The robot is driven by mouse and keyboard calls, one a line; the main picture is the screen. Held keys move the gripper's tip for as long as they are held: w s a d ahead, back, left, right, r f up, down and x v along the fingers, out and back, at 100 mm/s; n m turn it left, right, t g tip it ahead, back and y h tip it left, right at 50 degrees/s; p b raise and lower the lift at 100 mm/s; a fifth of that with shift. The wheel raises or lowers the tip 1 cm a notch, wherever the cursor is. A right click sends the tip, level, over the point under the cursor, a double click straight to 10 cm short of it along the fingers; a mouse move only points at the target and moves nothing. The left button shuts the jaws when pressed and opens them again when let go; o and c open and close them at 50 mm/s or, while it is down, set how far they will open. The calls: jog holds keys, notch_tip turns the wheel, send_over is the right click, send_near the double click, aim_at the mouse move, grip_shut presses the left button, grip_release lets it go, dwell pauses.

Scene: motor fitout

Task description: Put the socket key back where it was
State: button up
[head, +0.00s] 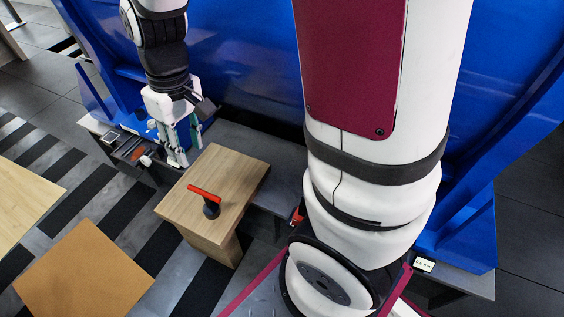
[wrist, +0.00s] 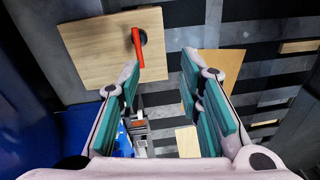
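The socket key, with a red bar handle (head: 204,193) on a dark round body (head: 211,210), stands on a wooden block-like stand (head: 238,180). The red handle (wrist: 137,46) and the light wooden top (wrist: 85,50) also show in the wrist view, above the left finger. My gripper (head: 183,158) is beside the stand, to its left in the head view, apart from the key. In the wrist view my gripper's green-padded fingers (wrist: 158,85) are spread with nothing held between them.
A grey ledge (head: 262,150) runs along the blue wall (head: 240,60). Small items, among them an orange and grey one (head: 143,156), lie on it left of my gripper. An orange-brown top (head: 85,275) and a pale wooden top (head: 22,205) stand at the lower left over a striped floor.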

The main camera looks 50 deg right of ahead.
jog(key=s+d+r+m, duration=0.1)
jog(key=s+r, duration=0.4)
jog(key=s, duration=0.7)
jog(key=s+d+r+m+h, duration=0.1)
jog(key=s+r, duration=0.5)
jog(key=s, duration=0.5)
jog(key=shift+s+r, duration=0.3)
jog(key=shift+s, duration=0.1)
notch_tip(320, 180, up, 24)
jog(key=t+p, duration=0.4)
jog(key=p, duration=1.8)
jog(key=shift+f, duration=0.1)
